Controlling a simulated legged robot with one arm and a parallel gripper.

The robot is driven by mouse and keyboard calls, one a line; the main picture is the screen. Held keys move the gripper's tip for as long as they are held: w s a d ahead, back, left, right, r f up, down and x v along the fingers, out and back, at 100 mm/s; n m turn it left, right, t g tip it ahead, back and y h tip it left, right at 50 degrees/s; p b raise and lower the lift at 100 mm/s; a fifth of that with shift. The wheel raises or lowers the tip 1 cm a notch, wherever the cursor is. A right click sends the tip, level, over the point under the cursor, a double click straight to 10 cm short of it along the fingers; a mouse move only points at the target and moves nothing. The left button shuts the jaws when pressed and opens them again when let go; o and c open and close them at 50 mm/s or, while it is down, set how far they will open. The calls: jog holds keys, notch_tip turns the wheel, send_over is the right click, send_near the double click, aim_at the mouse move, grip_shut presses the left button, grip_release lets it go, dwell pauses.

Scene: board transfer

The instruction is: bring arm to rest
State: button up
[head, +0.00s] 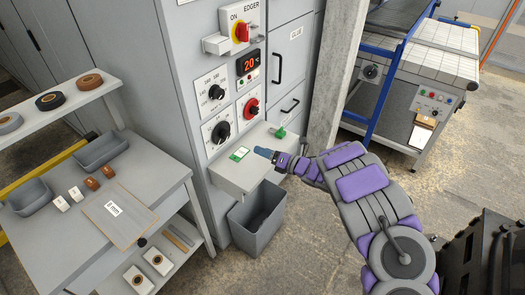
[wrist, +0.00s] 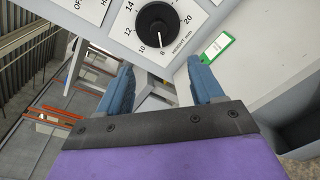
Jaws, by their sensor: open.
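My arm, grey with purple pads, reaches in from the right in the head view. My gripper (head: 265,153) is over the small grey shelf (head: 235,178) on the front of the edger cabinet. In the wrist view my gripper (wrist: 163,82) has its two blue fingers apart with nothing held between them. A black dial (wrist: 157,25) with numbers around it lies beyond the fingertips. A green-edged tag (wrist: 215,50) shows just beyond the right finger; a green-edged card (head: 239,153) lies on the shelf left of my gripper in the head view.
The cabinet carries a red switch (head: 241,32), a display reading 20 (head: 249,63) and more knobs. A grey bin (head: 257,222) stands below the shelf. A side table (head: 75,225) with a board (head: 118,214) is at left. A concrete pillar (head: 334,75) stands behind my arm.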

dwell(0.3)
jog(key=w+d+r+m+t+h, duration=0.1)
jog(key=w+d+r+m+h, duration=0.1)
jog(key=d+r+m+h, duration=0.4)
jog(key=w+d+r+m+t+h, duration=0.1)
jog(key=w+d+m+t+h, duration=0.2)
jog(key=d, duration=0.6)
jog(key=s+d+r+m+g+h, duration=0.4)
jog(key=s+d+r+m+h, duration=0.6)
jog(key=s+m, duration=0.25)
jog(key=s+m+g, duration=0.5)
jog(key=s+m, duration=0.4)
jog(key=s, duration=0.7)
jog(key=s+a+m+g+y, duration=0.2)
jog(key=s+a, duration=0.3)
jog(key=s, duration=0.4)
jog(key=s+a+m+g+y, duration=0.1)
jog(key=s+a, duration=0.4)
jog(key=s, duration=0.5)
jog(key=s+a+f+m+g+y, duration=0.1)
jog(key=s+a+m+g, duration=0.3)
jog(key=s, duration=0.6)
jog(key=shift+a+y, duration=0.8)
jog(key=shift+a, duration=0.1)
